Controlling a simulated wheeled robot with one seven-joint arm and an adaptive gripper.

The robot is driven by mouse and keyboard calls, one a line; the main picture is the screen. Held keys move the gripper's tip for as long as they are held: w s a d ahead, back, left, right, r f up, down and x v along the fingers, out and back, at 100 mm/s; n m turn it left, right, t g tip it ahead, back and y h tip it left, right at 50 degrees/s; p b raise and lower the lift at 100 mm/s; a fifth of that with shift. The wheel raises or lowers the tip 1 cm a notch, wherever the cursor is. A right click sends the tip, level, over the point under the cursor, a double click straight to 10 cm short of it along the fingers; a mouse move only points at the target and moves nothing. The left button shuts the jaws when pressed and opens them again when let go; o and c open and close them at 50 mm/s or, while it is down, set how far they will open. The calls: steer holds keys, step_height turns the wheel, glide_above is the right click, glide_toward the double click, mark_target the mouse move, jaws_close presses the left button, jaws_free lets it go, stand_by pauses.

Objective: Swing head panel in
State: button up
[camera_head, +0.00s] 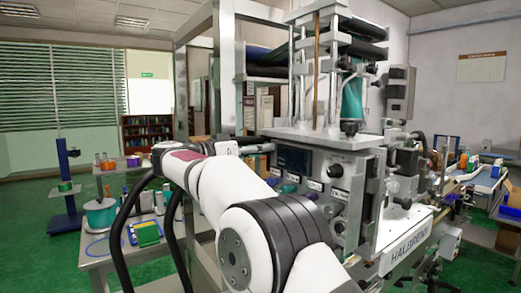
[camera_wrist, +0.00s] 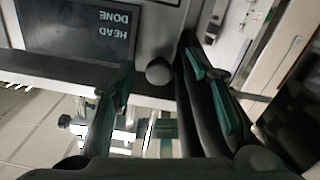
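The head panel (camera_head: 312,171) is the grey front of the sleeve applicator, with a dark screen (camera_head: 295,160), buttons and a dial. In the wrist view the scene is upside down and the screen (camera_wrist: 75,32) reads "HEAD DONE". A round dark knob (camera_wrist: 159,72) sits beside the screen near the panel's edge. My gripper (camera_wrist: 165,82) is open, with one finger on each side of the knob in this view. A gap shows on both sides of the knob, and I cannot tell the depth. My arm covers part of the machine in the head view.
A metal frame post (camera_head: 226,75) stands left of the panel, close to my arm. A side table (camera_head: 150,243) with a spool and bottles stands at the left. A conveyor (camera_head: 480,183) with small bottles runs at the right. Green floor is open at far left.

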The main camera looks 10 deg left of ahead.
steer(key=v, duration=1.1)
steer(key=shift+s+a, duration=0.2)
